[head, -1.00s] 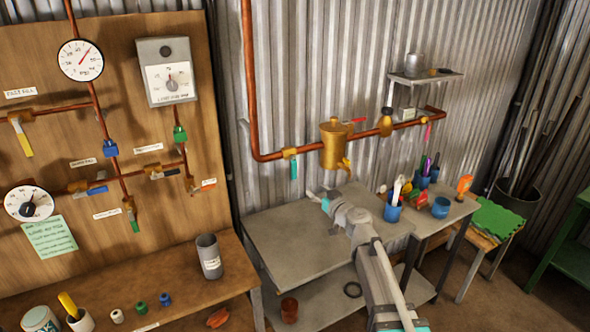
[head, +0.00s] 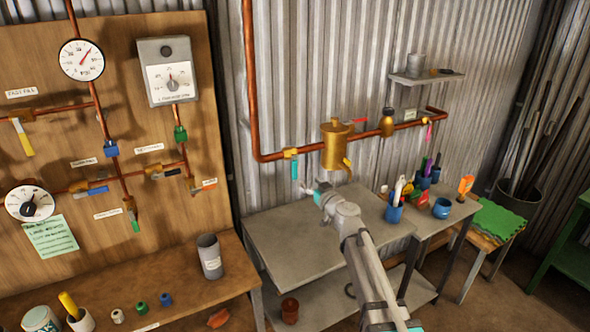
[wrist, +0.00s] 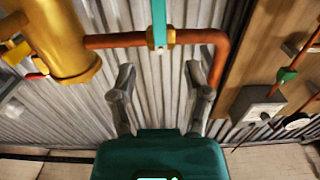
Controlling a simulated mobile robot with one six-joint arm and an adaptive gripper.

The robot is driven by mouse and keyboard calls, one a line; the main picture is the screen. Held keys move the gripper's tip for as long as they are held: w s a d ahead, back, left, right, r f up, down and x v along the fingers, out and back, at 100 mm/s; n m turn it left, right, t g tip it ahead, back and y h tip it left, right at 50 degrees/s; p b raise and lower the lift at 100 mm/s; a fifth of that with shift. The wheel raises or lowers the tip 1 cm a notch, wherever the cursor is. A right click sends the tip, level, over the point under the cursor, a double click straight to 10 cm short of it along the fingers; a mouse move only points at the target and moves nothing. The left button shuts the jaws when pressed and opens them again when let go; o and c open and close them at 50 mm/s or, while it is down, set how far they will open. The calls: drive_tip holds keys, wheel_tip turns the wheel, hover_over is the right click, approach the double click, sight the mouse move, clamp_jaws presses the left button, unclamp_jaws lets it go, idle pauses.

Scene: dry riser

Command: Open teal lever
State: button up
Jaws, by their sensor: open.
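The teal lever (head: 294,169) hangs straight down from a brass valve (head: 290,153) on the copper pipe along the corrugated wall. In the wrist view the teal lever (wrist: 159,22) runs up from the valve (wrist: 160,38) to the top edge of the picture, where its end is cut off. My gripper (head: 304,188) is just below and slightly right of the lever in the head view. In the wrist view my gripper (wrist: 159,82) has its two fingers spread wide, with only wall between them. The fingers do not touch the lever.
A brass canister (head: 336,147) sits on the pipe just right of the lever. A grey bench (head: 285,235) stands below my arm. Blue cups (head: 393,212) with tools stand on the right-hand table. The pipe board (head: 130,215) is at left.

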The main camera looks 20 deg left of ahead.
sight(295, 169)
drive_tip(key=x, duration=1.1)
drive_tip(key=shift+w+a, duration=0.1)
drive_tip(key=shift+w, duration=0.05)
drive_tip(key=shift+c, duration=0.3)
clamp_jaws()
